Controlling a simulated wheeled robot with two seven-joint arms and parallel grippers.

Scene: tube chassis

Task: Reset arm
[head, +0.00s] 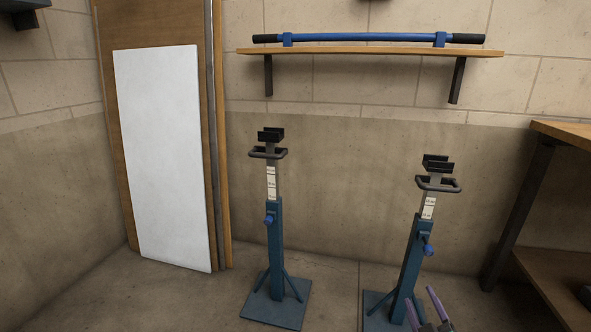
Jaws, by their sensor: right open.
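My right gripper (421,297) shows at the bottom edge, right of the middle, with two purple fingers pointing up. It is open, and I see nothing between its fingers. It appears in front of the lower part of the right blue stand (410,262); I cannot tell how far apart they are. My left gripper does not show. A second blue stand (276,245) stands upright left of it, with a cradle on top. A blue tube (360,37) with black ends rests in two blue holders on a wall shelf (350,51).
A white panel (165,150) is on the wooden door (218,120) at the left. A wooden workbench (565,130) with dark legs and a lower shelf stands at the right edge. The floor (200,300) between the door and the left stand is clear.

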